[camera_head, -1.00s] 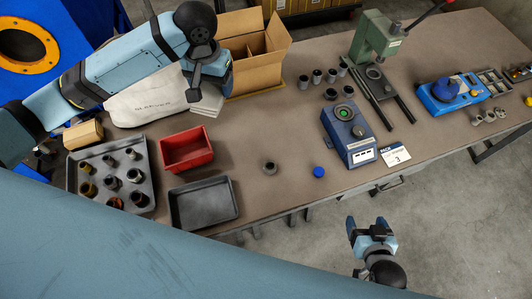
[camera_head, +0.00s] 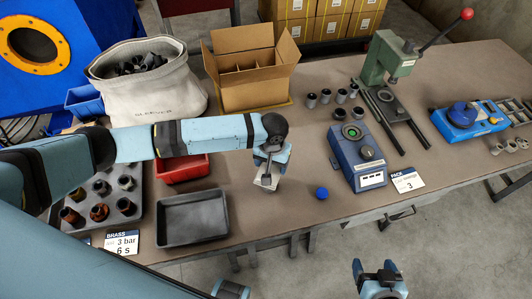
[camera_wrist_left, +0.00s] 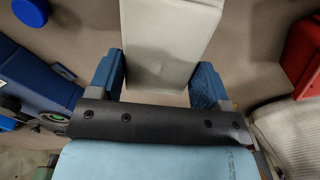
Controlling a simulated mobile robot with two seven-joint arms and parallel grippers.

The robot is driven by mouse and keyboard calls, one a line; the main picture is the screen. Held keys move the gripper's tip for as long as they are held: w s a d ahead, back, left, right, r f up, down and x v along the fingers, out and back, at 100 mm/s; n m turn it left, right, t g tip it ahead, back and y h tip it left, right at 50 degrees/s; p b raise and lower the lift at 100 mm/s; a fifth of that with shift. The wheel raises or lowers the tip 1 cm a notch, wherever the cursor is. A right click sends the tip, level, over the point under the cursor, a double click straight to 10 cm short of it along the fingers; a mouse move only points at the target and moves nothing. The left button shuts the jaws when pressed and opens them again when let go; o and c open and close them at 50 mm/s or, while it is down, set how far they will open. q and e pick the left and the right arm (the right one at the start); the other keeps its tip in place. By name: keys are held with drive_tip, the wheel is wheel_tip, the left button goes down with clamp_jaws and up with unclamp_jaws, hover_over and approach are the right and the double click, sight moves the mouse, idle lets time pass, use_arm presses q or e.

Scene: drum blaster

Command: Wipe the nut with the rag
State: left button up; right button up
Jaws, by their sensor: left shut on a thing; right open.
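My left gripper (camera_head: 270,165) is shut on a folded pale grey rag (camera_wrist_left: 172,35). It holds the rag low over the middle of the table, right of the red bin. In the left wrist view the rag hangs between the two blue fingers (camera_wrist_left: 157,82). In the head view only a small part of the rag (camera_head: 267,181) shows below the fingers. The nut is hidden; the gripper and rag cover the spot where a small grey ring-shaped part stood. My right gripper (camera_head: 374,268) is open and empty, off the table's front edge.
A red bin (camera_head: 180,172), a black tray (camera_head: 193,237) and a tray of several fittings (camera_head: 146,215) lie to the left. A blue cap (camera_head: 321,193) and a blue gauge box (camera_head: 358,155) stand to the right. A cardboard box (camera_head: 252,95) and canvas bag (camera_head: 152,103) are behind.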

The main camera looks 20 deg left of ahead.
use_arm(q)
drive_tip(key=shift+f+b, duration=0.7)
drive_tip(key=shift+f, duration=0.1)
wheel_tip(320, 180, down, 4)
drive_tip(key=b, duration=0.4)
drive_tip(key=shift+r+b, duration=0.1)
drive_tip(key=shift+b, duration=0.25)
drive_tip(key=shift+f, duration=0.4)
drive_tip(key=shift+w, duration=0.1)
drive_tip(key=shift+w, duration=1)
drive_tip(key=shift+p, duration=0.3)
